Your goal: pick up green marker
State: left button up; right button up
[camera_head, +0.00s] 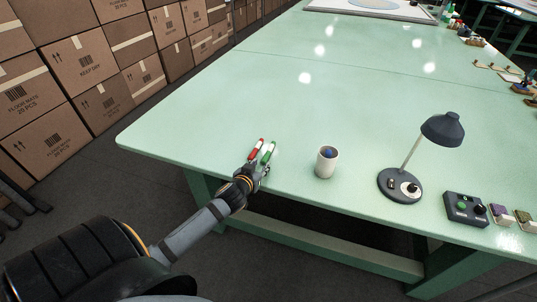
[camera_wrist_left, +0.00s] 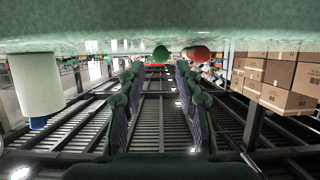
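The green marker (camera_head: 268,153) lies on the pale green table close to its near edge, and the red marker (camera_head: 256,149) lies just to its left. My left gripper (camera_head: 257,168) is at the table's near edge, right at the near ends of the markers. In the left wrist view, which is upside down, the fingers (camera_wrist_left: 158,73) are apart with nothing between them. The green marker's end (camera_wrist_left: 161,54) shows ahead, in line with the gap, and the red marker (camera_wrist_left: 196,53) shows to its right. My right gripper is not in view.
A white cup (camera_head: 326,162) with something blue inside stands right of the markers. Farther right are a dark desk lamp (camera_head: 400,185) and a control box (camera_head: 466,208). Cardboard boxes (camera_head: 90,65) are stacked at the left. The table (camera_head: 230,100) behind the markers is clear.

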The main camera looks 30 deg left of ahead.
aim_at(264, 159)
pick_arm(q)
jog(key=shift+w+a, duration=0.15)
jog(key=shift+w, duration=0.15)
jog(key=x, duration=0.4)
jog(key=shift+w+a, duration=0.1)
jog(key=shift+w, duration=0.15)
jog(key=shift+s, duration=0.1)
jog(key=shift+c, duration=1)
jog(key=c, duration=0.4)
